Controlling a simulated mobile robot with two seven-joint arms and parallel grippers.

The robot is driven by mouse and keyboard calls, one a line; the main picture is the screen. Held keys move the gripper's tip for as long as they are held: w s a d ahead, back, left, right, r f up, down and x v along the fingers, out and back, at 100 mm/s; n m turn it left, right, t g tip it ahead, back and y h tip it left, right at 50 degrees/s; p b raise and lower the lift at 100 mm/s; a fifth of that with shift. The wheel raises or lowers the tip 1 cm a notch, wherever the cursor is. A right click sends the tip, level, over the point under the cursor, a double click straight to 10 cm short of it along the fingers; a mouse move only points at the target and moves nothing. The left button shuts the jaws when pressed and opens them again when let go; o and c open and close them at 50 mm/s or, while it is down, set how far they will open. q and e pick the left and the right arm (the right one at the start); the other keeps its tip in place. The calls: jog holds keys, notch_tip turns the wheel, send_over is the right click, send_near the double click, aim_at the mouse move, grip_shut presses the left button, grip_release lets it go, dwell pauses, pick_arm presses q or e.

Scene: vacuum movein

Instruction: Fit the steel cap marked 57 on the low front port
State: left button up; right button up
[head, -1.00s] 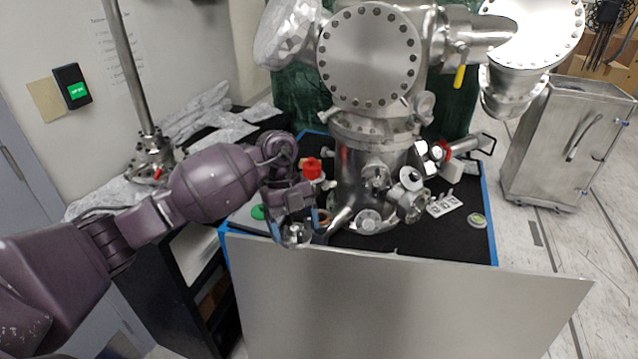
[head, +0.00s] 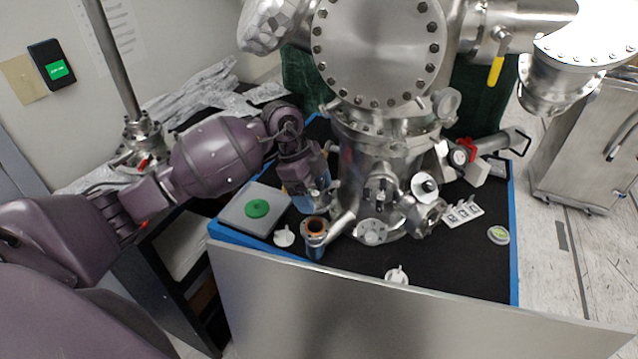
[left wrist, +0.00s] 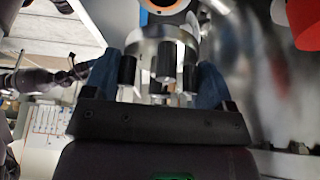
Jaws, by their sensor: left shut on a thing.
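My left gripper (head: 314,194) is low beside the left of the steel chamber (head: 375,150). In the left wrist view the left gripper (left wrist: 162,75) is shut on a round steel cap (left wrist: 150,42) with several black posts. I cannot read a number on it, and it is mostly hidden in the head view. I cannot tell whether that flange is the low front port. My right gripper is not in view.
A grey tray with a green disc (head: 257,208) lies left. White caps (head: 283,237) (head: 397,275) lie on the black top. A marked white plate (head: 463,213) lies right. A steel panel (head: 400,310) fronts the table.

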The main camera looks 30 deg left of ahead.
pick_arm(q)
jog(key=shift+s+f+b, duration=0.2)
jog(key=shift+s+b, duration=0.05)
jog(key=shift+b, duration=0.05)
jog(key=shift+f, duration=0.3)
jog(key=shift+f+b, duration=0.9)
jog(key=shift+b, duration=0.05)
jog(key=shift+f+b, duration=0.75)
jog(key=shift+f, duration=0.2)
jog(key=shift+w+f, duration=0.1)
jog(key=shift+f, duration=0.55)
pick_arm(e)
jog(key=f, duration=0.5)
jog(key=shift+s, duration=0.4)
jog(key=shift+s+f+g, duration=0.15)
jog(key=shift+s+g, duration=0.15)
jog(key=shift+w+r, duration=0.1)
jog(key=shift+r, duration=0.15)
